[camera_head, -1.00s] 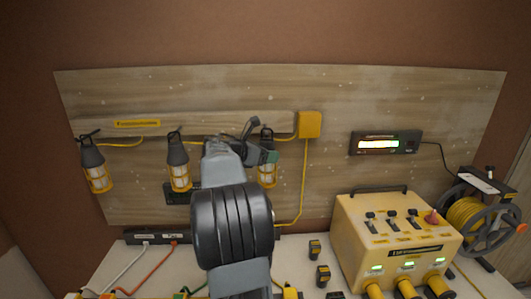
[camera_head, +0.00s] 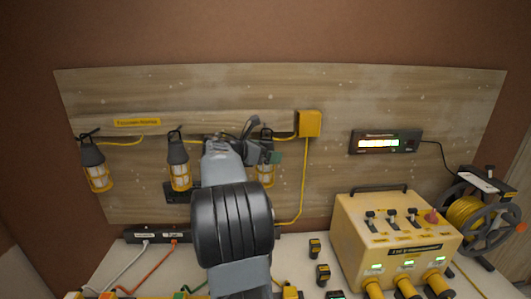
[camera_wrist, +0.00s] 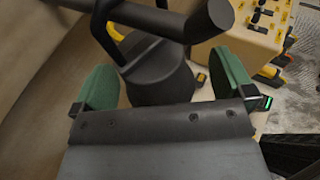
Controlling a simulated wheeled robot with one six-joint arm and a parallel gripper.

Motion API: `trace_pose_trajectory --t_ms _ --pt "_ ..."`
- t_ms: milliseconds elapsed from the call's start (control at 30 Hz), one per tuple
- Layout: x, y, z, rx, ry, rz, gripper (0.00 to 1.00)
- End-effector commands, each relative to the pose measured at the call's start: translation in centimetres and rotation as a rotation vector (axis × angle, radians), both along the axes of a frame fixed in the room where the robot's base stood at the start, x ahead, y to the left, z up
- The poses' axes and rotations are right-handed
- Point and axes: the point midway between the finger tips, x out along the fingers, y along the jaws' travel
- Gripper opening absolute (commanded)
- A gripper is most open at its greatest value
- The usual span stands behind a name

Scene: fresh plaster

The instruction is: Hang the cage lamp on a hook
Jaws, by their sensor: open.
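Three cage lamps with dark caps and yellow cages hang in a row on the board: a left lamp (camera_head: 96,168), a middle lamp (camera_head: 180,165) and a right lamp (camera_head: 266,178). My gripper (camera_head: 264,156) is at the right lamp and partly covers it. In the wrist view my gripper (camera_wrist: 166,82) is open, with one green pad on each side of the lamp's dark cap (camera_wrist: 158,62). A gap shows between the cap and the pads. A thick dark hook bar (camera_wrist: 165,22) crosses above the cap, by the lamp's loop. The exact contact there is unclear.
A yellow control box (camera_head: 395,232) with switches and plugs stands on the right of the bench. A cable reel (camera_head: 468,215) is beside it. A lit display (camera_head: 383,143) and a yellow junction box (camera_head: 309,124) are on the board. A power strip (camera_head: 155,236) lies at left.

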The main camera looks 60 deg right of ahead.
Motion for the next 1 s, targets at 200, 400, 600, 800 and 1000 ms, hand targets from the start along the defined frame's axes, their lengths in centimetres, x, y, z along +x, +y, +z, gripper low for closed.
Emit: trace_pose_trajectory --t_ms 200,400,600,800,1000 --pt "0.1 0.1 -0.1 0.001 0.001 0.0 1.0" --pt "0.9 2.0 0.5 -0.001 0.0 0.003 1.0" --pt "2.4 5.8 1.7 -0.001 -0.001 0.005 1.0" --pt "3.7 9.1 2.9 0.0 -0.001 0.004 1.0" --pt "4.6 11.3 3.8 -0.001 -0.002 0.003 1.0"
